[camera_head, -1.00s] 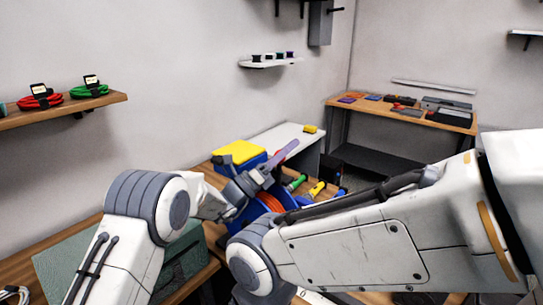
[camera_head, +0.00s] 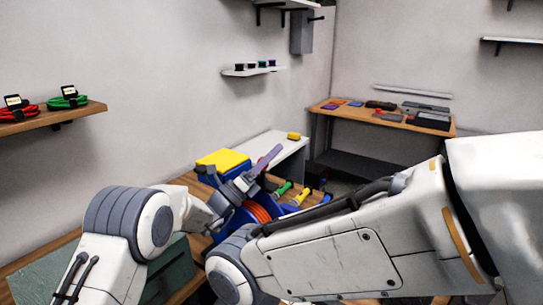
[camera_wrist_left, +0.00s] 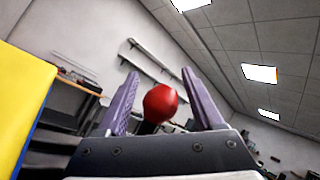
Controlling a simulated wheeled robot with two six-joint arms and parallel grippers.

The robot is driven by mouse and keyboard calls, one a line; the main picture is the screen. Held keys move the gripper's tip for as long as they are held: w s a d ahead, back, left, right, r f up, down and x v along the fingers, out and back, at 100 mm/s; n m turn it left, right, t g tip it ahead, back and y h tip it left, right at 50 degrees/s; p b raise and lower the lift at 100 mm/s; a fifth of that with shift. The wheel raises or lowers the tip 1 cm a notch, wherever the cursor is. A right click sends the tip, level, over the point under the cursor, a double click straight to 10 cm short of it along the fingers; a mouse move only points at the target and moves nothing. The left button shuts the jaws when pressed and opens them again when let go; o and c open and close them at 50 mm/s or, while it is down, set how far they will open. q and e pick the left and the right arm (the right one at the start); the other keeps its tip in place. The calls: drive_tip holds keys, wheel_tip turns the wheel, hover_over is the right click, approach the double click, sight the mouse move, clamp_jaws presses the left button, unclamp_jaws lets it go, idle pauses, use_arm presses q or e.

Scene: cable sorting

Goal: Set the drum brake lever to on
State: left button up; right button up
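The cable drum, with blue sides and orange cable (camera_head: 257,212), stands on the wooden bench beyond my arms in the head view. A red ball knob (camera_wrist_left: 160,103), which looks like the end of the brake lever, shows in the left wrist view. My left gripper (camera_head: 260,167) is over the drum in the head view. In the left wrist view its purple fingers (camera_wrist_left: 160,88) are spread on either side of the knob, with a gap at each side. The lever's shaft and its on or off marking are hidden. My right arm crosses the front; its gripper is out of sight.
Coloured handled items (camera_head: 300,196) lie right of the drum. A green case (camera_head: 172,268) is at the front left. A white bench (camera_head: 285,146) and another wooden table (camera_head: 345,110) stand farther back.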

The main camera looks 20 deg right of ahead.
use_arm(q)
drive_tip(key=s+d+r+b, duration=0.3)
drive_tip(key=s+d+r, duration=0.5)
drive_tip(key=r, duration=0.3)
drive_tip(key=shift+s+b, duration=0.25)
drive_tip(key=shift+b, duration=0.15)
